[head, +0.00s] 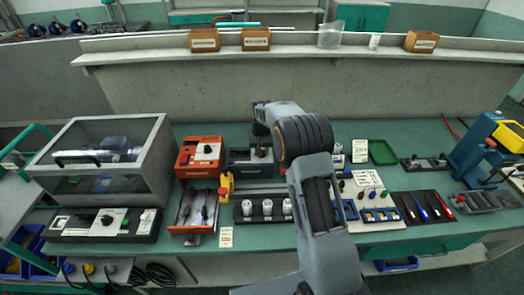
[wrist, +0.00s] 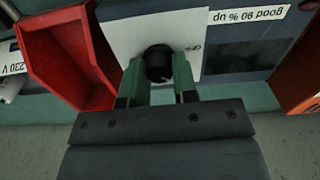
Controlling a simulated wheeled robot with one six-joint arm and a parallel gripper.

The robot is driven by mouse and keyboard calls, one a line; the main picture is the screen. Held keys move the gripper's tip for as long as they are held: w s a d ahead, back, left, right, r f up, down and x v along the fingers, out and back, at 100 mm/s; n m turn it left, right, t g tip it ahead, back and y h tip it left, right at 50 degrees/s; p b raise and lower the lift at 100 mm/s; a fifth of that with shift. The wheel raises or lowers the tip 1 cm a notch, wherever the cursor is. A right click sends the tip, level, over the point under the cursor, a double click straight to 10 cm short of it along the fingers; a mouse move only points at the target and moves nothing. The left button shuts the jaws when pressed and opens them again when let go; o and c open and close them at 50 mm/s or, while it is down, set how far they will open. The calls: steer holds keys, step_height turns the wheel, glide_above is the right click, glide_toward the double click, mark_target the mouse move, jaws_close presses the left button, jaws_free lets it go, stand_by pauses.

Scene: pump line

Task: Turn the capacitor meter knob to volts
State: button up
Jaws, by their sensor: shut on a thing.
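The capacitor meter is a dark grey box with a white panel (wrist: 120,38) and a label reading "good 90 % up", upside down in the wrist view. Its round black knob (wrist: 158,62) sits on the white panel. My gripper (wrist: 160,80) is shut on the knob, one green finger on each side. The panel's position marks are mostly hidden or too small to read, so I cannot tell the setting. In the head view the meter (head: 238,170) stands on the green bench, partly covered by my arm.
An orange tester (head: 198,153) with its own knob stands left of the meter. A red bin (wrist: 62,52) lies close beside it in the wrist view. A yellow-and-red post (head: 226,187) and a black tray with white parts (head: 263,221) are in front.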

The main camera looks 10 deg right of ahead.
stand_by(0.4)
steer(key=o, duration=0.9)
steer(key=shift+r, duration=0.1)
step_height(320, 180, up, 14)
steer(key=shift+f, duration=0.15)
stand_by(0.3)
